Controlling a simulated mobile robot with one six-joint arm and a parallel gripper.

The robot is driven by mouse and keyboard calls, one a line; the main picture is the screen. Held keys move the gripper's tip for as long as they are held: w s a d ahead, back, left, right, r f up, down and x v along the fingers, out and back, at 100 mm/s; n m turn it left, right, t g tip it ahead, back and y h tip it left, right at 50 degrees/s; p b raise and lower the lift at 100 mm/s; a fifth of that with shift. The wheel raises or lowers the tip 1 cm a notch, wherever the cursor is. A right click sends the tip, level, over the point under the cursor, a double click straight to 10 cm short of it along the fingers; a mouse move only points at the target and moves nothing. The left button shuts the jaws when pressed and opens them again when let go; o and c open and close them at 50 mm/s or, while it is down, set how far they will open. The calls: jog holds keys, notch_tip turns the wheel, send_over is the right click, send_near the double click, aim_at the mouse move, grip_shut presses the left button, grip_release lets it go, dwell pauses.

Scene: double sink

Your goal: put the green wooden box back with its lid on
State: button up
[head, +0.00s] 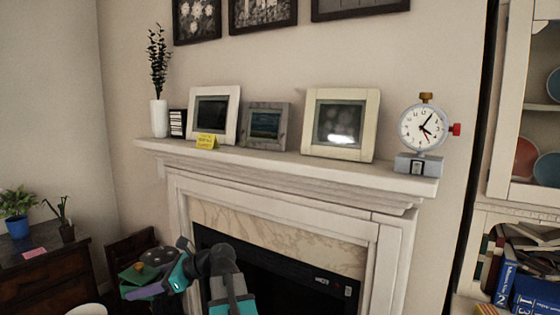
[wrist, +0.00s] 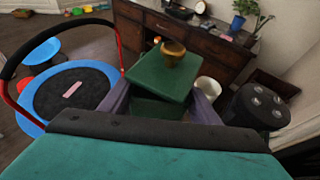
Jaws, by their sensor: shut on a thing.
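My gripper (wrist: 160,100) has its purple-grey fingers on both sides of the green wooden box (wrist: 155,110) and is shut on it. The box's green lid (wrist: 155,78), with a gold-brown knob (wrist: 173,50), lies on top and looks turned against the lower part. I cannot tell whether it is fully seated. In the head view my gripper (head: 150,287) is low at the left, below the mantel, with a small part of the green box (head: 134,273) showing.
A dark cabinet (head: 40,265) stands left. The wrist view shows a trampoline (wrist: 70,90), a white bin (wrist: 209,86) and a black cylinder (wrist: 260,105).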

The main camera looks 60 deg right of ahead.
jog(key=s+d+r+m+t+h+p, duration=0.1)
jog(key=s+d+r+m+h+p, duration=0.2)
jog(key=d+r, duration=0.75)
jog(key=s+d+r+m+h+p, duration=0.2)
jog(key=s+d+r+h+p, duration=0.1)
jog(key=s+d+r, duration=0.8)
jog(key=s+d+r+m+t+h+p, duration=0.1)
jog(key=s+d+r+m+h+p, duration=0.2)
jog(key=s+d+r, duration=0.8)
notch_tip(320, 180, up, 6)
jog(key=shift+s+f+p, duration=0.2)
jog(key=shift+s+p, duration=0.55)
jog(key=shift+s, duration=0.35)
jog(key=w+d+p, duration=0.1)
jog(key=w+d, duration=0.1)
jog(key=d, duration=0.1)
jog(key=w+d+p, duration=0.2)
jog(key=w+d, duration=0.1)
jog(key=d, duration=0.1)
jog(key=w+d+f+p, duration=0.1)
jog(key=w+d, duration=0.2)
jog(key=d, duration=0.1)
jog(key=shift+w+d+f+p, duration=0.2)
jog(key=shift+w+d+p, duration=0.15)
jog(key=shift+w+d, duration=0.1)
